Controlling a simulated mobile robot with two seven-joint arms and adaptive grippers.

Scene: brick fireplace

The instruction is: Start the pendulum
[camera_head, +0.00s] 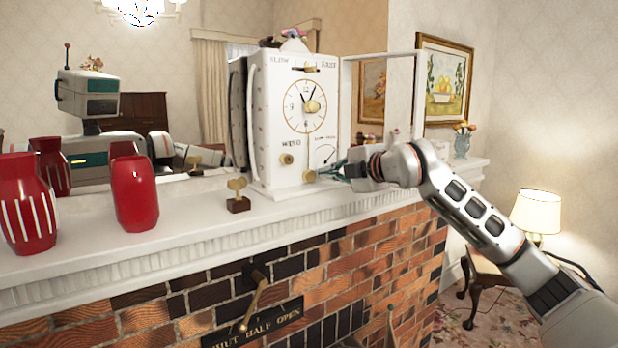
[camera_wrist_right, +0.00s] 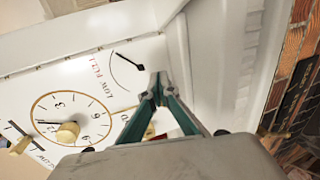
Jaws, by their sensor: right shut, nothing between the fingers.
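A white clock (camera_head: 300,130) stands on the mantel with a round dial (camera_head: 311,106) and a brass knob at its centre. A brass winding knob (camera_head: 286,159) sits under the dial, and another small brass knob (camera_head: 310,176) is low on the front. A gauge (camera_head: 325,154) is to its upper right; it also shows in the wrist view (camera_wrist_right: 128,68). My right gripper (camera_head: 338,171) is in front of the clock's lower right, beside the low knob. In the wrist view its fingertips (camera_wrist_right: 158,88) are together and empty; brass shows partly hidden behind them. My left gripper is not in view.
A framed door (camera_head: 390,70) stands open at the clock's right. A brass key on a block (camera_head: 238,196) and red vases (camera_head: 135,195) are on the mantel (camera_head: 190,220) to the left. A mirror behind reflects my body. A lever (camera_head: 253,298) is below.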

